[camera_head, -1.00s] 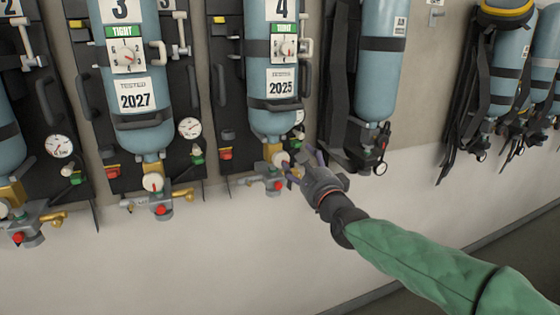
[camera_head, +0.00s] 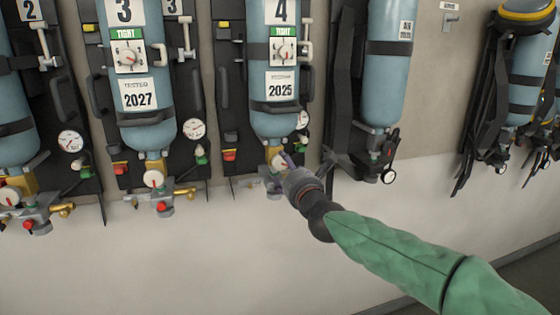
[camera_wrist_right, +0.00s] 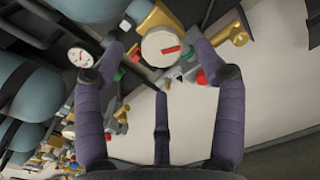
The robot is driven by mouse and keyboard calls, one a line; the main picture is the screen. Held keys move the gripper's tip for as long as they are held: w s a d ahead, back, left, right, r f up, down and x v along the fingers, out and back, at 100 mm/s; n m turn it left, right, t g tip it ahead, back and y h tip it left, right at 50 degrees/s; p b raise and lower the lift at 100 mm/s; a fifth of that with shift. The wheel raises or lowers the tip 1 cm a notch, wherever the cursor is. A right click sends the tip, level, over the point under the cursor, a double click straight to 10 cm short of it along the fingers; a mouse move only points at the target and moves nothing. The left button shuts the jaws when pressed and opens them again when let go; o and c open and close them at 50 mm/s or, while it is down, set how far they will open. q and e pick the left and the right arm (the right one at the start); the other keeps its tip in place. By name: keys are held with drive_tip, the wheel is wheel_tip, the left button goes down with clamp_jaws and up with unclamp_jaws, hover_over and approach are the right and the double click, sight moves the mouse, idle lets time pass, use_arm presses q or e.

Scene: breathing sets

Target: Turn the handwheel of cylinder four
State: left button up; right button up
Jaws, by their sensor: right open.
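Cylinder four (camera_head: 274,122) is a blue bottle strapped to a black wall plate, with a "4" label, a green "TIGHT" tag and a "2025" label. Its white round handwheel with a red mark (camera_wrist_right: 160,46) sits on the brass valve at the bottle's lower end; in the head view my gripper partly covers that valve. My right gripper (camera_head: 284,166) is at the valve, empty. In the right wrist view its purple fingers (camera_wrist_right: 157,68) are spread, with the handwheel ahead between the outer fingertips. I cannot tell whether a finger touches it. My left gripper is not in view.
Cylinder three (camera_head: 146,110) hangs to the left with its own valve. A pressure gauge (camera_wrist_right: 80,57) lies close to the left finger. A breathing set with black straps (camera_head: 386,90) hangs close on the right. The pale lower wall (camera_head: 180,260) is free.

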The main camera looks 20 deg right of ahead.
sight(282, 161)
drive_tip(key=shift+w+a, duration=0.1)
drive_tip(key=shift+w, duration=3.4)
drive_tip(key=shift+r, duration=0.1)
drive_tip(key=c, duration=1.1)
